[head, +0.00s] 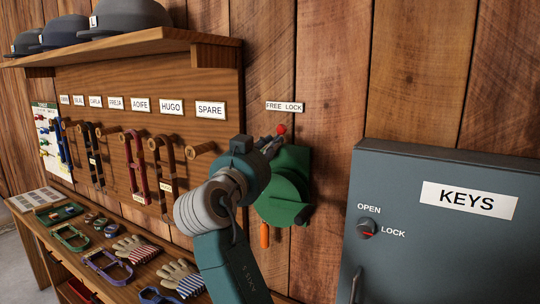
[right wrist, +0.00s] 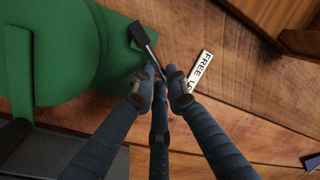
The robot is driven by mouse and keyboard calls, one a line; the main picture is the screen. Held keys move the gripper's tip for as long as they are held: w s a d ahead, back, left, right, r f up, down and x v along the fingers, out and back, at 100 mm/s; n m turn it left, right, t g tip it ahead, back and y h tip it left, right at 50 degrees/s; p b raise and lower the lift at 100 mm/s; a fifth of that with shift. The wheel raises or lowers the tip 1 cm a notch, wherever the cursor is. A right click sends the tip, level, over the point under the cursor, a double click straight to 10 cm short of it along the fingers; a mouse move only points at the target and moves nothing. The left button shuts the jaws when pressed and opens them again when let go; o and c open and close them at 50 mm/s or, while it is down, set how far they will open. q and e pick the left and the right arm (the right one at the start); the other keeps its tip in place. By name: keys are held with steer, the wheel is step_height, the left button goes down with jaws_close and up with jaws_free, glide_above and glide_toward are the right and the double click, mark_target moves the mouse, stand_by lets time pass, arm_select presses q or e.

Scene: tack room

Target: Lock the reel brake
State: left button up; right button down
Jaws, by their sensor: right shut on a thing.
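The green reel (head: 290,190) is mounted on the plank wall, and it fills the upper left of the right wrist view (right wrist: 60,50). Its brake lever ends in a red knob (head: 281,129), just below the FREE LOCK label (head: 284,106). In the right wrist view the lever (right wrist: 149,47) is a thin grey bar with a black block at one end. My right gripper (head: 273,144) is shut on the lever; its fingers (right wrist: 160,87) hide the knob in the wrist view. I cannot tell exactly which word the lever points to. My left gripper is out of view.
A grey KEYS cabinet (head: 440,240) with an OPEN/LOCK knob (head: 367,228) stands close on the right. A wooden peg board (head: 210,165) with hanging straps is on the left, above a bench (head: 60,240) with gloves and straps. Hats lie on a shelf (head: 130,45).

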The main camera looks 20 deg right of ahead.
steer(key=shift+f, duration=0.15)
steer(key=c, duration=1.7)
jaws_free()
steer(key=shift+r, duration=0.2)
step_height(320, 180, up, 10)
steer(key=shift+f, duration=0.15)
